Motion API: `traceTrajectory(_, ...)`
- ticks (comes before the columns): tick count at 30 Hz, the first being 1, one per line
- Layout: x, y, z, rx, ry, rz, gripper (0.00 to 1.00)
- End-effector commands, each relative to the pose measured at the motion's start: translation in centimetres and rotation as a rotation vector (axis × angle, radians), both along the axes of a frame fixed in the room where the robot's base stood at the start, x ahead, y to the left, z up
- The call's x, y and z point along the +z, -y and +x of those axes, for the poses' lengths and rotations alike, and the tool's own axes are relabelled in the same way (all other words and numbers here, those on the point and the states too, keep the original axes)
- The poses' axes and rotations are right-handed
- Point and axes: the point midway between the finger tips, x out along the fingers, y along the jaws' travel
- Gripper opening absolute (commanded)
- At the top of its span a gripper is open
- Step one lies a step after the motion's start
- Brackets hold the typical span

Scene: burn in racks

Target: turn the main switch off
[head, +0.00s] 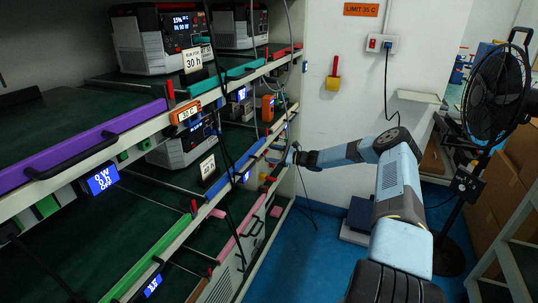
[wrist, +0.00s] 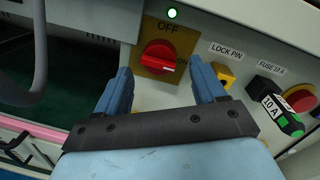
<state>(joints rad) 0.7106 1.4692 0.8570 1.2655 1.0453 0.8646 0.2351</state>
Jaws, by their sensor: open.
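The main switch (wrist: 158,57) is a red rotary knob on a yellow plate (wrist: 151,30) in the wrist view. The plate reads OFF at the top and ON at the right. The knob's white mark sits on its right side, toward ON. My gripper (wrist: 161,75) is open, with one blue finger on each side of the knob and nothing held. I cannot tell whether either finger touches the knob. In the head view my gripper (head: 292,155) is at the right end of the rack, and the switch cannot be made out there.
A lit green lamp (wrist: 172,13) is above the switch. A yellow lock pin (wrist: 223,75), a black fuse holder (wrist: 272,103) and a red button (wrist: 299,98) sit close to the right. A grey cable (wrist: 38,60) hangs at left. A fan (head: 495,95) stands right of my arm.

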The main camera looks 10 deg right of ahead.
Motion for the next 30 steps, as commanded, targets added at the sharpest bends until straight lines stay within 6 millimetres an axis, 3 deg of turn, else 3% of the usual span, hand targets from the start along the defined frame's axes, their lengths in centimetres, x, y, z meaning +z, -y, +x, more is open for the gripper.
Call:
traceTrajectory(6,0.0,-1.5,0.9,0.000,0.000,0.000,0.70)
traceTrajectory(16,0.0,-1.7,1.0,0.000,0.000,0.000,0.70)
traceTrajectory(30,0.0,-1.7,1.0,-0.001,0.000,0.000,0.26)
